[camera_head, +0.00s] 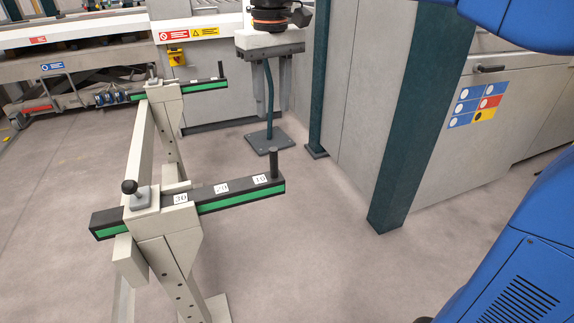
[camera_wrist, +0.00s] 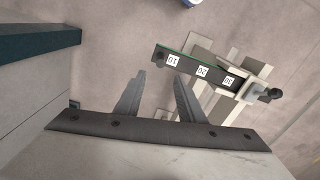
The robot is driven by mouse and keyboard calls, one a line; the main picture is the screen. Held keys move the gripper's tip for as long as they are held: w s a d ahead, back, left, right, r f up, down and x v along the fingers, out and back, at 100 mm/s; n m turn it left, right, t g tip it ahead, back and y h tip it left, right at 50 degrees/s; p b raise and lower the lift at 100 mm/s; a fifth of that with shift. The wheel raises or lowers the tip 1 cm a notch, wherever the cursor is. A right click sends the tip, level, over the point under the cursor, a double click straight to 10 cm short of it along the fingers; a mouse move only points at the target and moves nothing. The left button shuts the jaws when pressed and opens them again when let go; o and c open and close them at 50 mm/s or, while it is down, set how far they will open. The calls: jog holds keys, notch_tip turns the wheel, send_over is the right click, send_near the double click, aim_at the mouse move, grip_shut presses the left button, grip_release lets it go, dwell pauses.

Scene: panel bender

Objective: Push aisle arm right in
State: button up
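Two aisle arms lie across a pale stand. The near arm (camera_head: 215,196) is a dark bar with a green side strip and labels 30, 20 and 10. An upright dark peg stands at its right end, and a black clamp knob (camera_head: 129,187) at its left. The far arm (camera_head: 190,88) looks alike, with a peg at its right end. I cannot tell which one is called right. The labelled arm also shows in the wrist view (camera_wrist: 200,66). My gripper (camera_head: 271,108) hangs to the right of both arms, fingers down, apart and empty. Its fingers (camera_wrist: 159,80) touch neither arm.
A teal post (camera_head: 425,110) and grey machine panels (camera_head: 370,75) stand right of my gripper. A thin bent stand on a square foot plate (camera_head: 268,137) is behind it. A grey machine is at the back left. The floor right of the near arm is clear.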

aim_at(274, 176)
notch_tip(274, 176, down, 17)
jog(key=shift+a+f, duration=0.1)
jog(key=shift+f, duration=0.1)
dwell(0.6)
jog(key=shift+c, duration=0.6)
grip_shut()
